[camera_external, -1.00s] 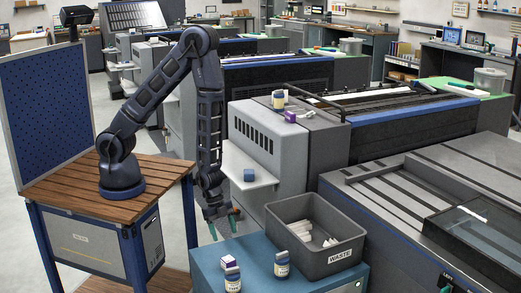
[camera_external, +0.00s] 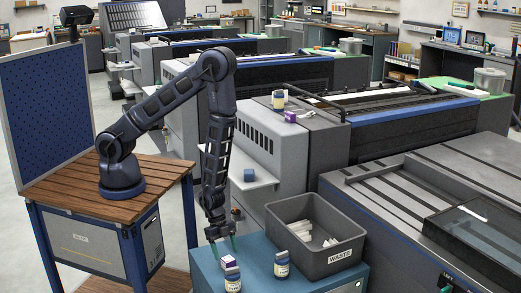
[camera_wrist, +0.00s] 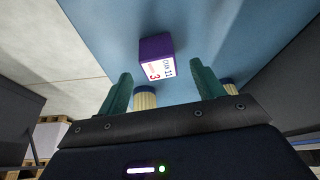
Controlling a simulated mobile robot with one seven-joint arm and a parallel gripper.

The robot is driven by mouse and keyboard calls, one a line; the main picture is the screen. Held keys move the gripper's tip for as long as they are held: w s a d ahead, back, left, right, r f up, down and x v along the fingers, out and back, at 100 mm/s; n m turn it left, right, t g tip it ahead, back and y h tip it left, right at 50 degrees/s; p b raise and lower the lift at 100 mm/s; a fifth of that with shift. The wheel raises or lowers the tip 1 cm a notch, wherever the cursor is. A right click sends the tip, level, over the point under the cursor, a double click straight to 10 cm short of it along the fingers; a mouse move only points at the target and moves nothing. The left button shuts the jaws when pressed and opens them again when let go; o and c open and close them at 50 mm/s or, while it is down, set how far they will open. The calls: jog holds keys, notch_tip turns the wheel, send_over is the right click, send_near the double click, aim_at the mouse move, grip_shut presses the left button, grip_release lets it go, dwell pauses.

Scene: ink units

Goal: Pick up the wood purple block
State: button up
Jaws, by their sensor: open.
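A purple block (camera_external: 228,261) with a white printed label sits on the blue-topped cabinet (camera_external: 256,249), near its left front. In the wrist view the same block (camera_wrist: 155,47) lies just beyond and between the fingertips, with its white label showing. My gripper (camera_external: 223,248) is open and empty, pointing down just above and behind the block. In the wrist view the two green fingers of my gripper (camera_wrist: 161,71) stand apart and do not touch it. A second purple block (camera_external: 290,117) lies on top of the grey press housing.
Two labelled jars, one at the front (camera_external: 232,283) and one to the right (camera_external: 281,268), stand close to the block on the cabinet. A grey waste bin (camera_external: 335,262) is on the cabinet's right. A blue block (camera_external: 249,175) sits on the press's white shelf (camera_external: 262,181).

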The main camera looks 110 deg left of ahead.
aim_at(228, 258)
jog(key=shift+x, duration=2.5)
jog(key=c, duration=1.1)
jog(key=shift+o, duration=0.2)
jog(key=shift+r, duration=0.1)
